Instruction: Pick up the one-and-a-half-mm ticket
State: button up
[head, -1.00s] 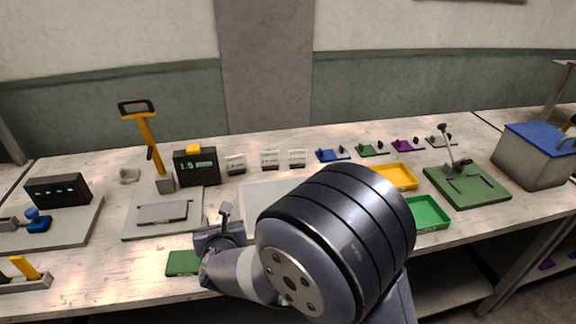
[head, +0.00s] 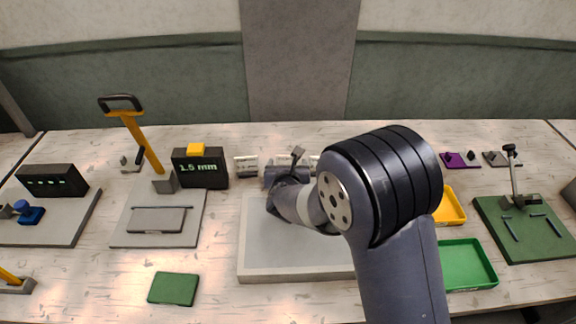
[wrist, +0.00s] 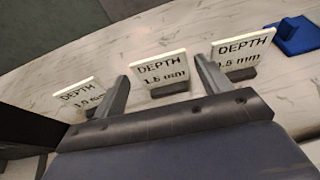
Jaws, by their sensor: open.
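Three small white tickets stand in a row in dark bases. In the wrist view the middle ticket (wrist: 159,69) reads "DEPTH" and what looks like 1.5 mm. The left ticket (wrist: 80,93) seems to read 1.0 mm. The right ticket (wrist: 245,48) ends in ".5 mm", its first digit partly covered by a finger. My gripper (wrist: 162,76) is open and empty, its fingers on either side of the middle ticket; contact cannot be told. In the head view my gripper (head: 287,172) mostly hides the middle and right tickets; the left ticket (head: 246,168) is clear.
A black display (head: 201,170) reading "1.5 mm" stands left of the tickets. A grey plate (head: 290,268) lies under my arm. Yellow (head: 451,206) and green (head: 468,263) trays are at right. A blue piece (wrist: 295,36) is right of the tickets in the wrist view.

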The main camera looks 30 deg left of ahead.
aim_at(288, 160)
jog(key=shift+p+x, duration=0.5)
jog(key=shift+x, duration=1.45)
jog(key=shift+c, duration=0.4)
jog(key=c, duration=0.6)
